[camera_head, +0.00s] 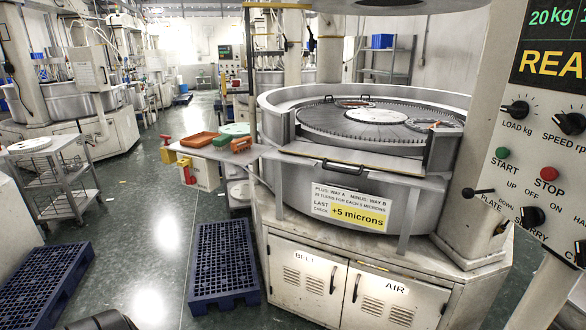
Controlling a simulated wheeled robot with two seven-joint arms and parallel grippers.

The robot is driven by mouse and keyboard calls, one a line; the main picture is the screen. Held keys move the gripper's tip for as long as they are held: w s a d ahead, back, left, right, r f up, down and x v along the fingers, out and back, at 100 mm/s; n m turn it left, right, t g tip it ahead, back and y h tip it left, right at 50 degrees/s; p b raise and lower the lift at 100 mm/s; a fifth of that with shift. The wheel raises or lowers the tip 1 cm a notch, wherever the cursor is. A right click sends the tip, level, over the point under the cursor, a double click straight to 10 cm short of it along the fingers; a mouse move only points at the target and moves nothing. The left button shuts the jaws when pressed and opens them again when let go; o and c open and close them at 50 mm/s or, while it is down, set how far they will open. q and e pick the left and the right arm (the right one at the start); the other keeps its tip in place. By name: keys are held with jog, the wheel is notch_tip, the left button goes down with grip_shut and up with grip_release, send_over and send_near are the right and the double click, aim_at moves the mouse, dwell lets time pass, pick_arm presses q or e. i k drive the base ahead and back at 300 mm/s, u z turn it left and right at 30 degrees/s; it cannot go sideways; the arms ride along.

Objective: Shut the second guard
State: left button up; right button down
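The nearest lapping machine has a round grey tub wall (275,120) around a toothed plate (325,118) with several discs on it. At the front the wall has a gap. A grey front panel with a black handle (350,167) sits low at this gap, below the wall's rim, and looks like an open guard. Which guard counts as the second I cannot tell. Neither of my grippers shows clearly. A dark rounded shape (105,321) is cut off at the bottom edge, and I cannot tell what it is.
A control panel (540,150) with knobs and START and STOP buttons stands close on the right. A side shelf (215,151) holds an orange tray (199,139). Blue pallets (222,262) (42,285) lie on the floor. A trolley (55,180) stands left; the aisle between is clear.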

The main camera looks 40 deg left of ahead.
aim_at(404, 165)
jog(key=u, duration=0.45)
jog(key=i, duration=1.3)
jog(key=z, duration=0.45)
